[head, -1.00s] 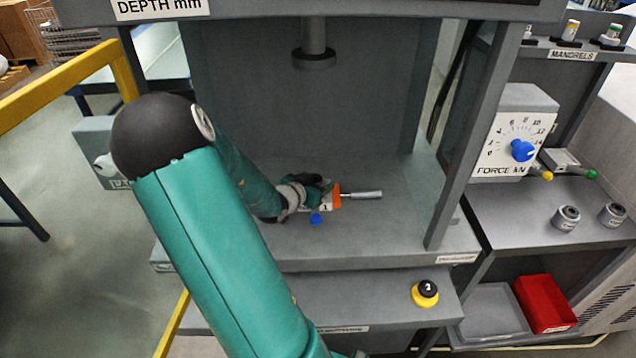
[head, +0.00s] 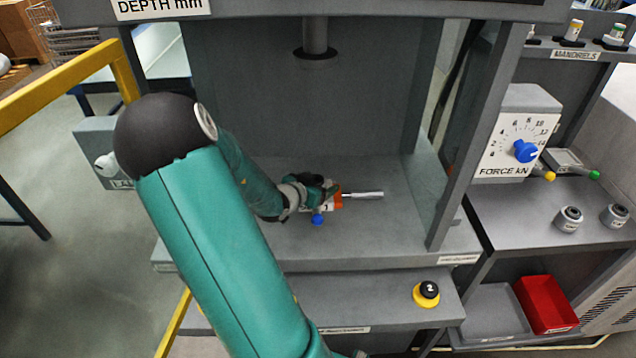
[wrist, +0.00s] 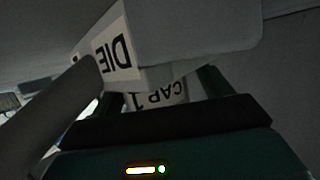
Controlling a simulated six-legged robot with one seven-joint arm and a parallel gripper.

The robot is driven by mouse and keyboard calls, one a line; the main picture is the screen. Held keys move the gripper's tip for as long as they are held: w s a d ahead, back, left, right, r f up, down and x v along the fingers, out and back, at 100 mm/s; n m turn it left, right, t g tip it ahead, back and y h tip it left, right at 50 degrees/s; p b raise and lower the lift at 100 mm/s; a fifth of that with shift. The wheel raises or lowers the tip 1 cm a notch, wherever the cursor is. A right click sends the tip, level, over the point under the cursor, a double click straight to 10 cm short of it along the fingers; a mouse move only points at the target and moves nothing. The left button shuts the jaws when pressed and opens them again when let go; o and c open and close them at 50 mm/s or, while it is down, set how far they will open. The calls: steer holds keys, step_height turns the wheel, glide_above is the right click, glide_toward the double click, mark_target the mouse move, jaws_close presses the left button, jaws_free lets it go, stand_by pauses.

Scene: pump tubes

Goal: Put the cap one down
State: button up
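Cap one is a pale piece marked "CAP 1" (wrist: 160,97), shown upside down in the wrist view between the dark fingers of my gripper (wrist: 165,92). My gripper appears shut on it, though the exact contact is in shadow. A pale block marked "DIE" (wrist: 115,52) is right against or just beyond the cap; I cannot tell if they touch. In the head view my gripper (head: 322,190) is low over the press bed (head: 380,235). Beside it show an orange part with a silver rod (head: 362,195) and a blue knob (head: 318,218). The cap is mostly hidden there.
The press ram (head: 316,45) hangs above and behind my gripper. A press post (head: 470,130) stands to the right. A yellow-and-black button (head: 426,293) is on the front ledge. A red bin (head: 546,304) and the force dial (head: 522,150) are at right. The bed's right part is clear.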

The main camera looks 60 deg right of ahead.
steer(key=shift+s+a+f, duration=0.15)
steer(key=shift+a+f, duration=0.1)
steer(key=shift+f, duration=0.1)
steer(key=r+v, duration=0.1)
steer(key=v, duration=1.1)
steer(key=shift+d+r, duration=0.1)
steer(key=shift+r, duration=0.05)
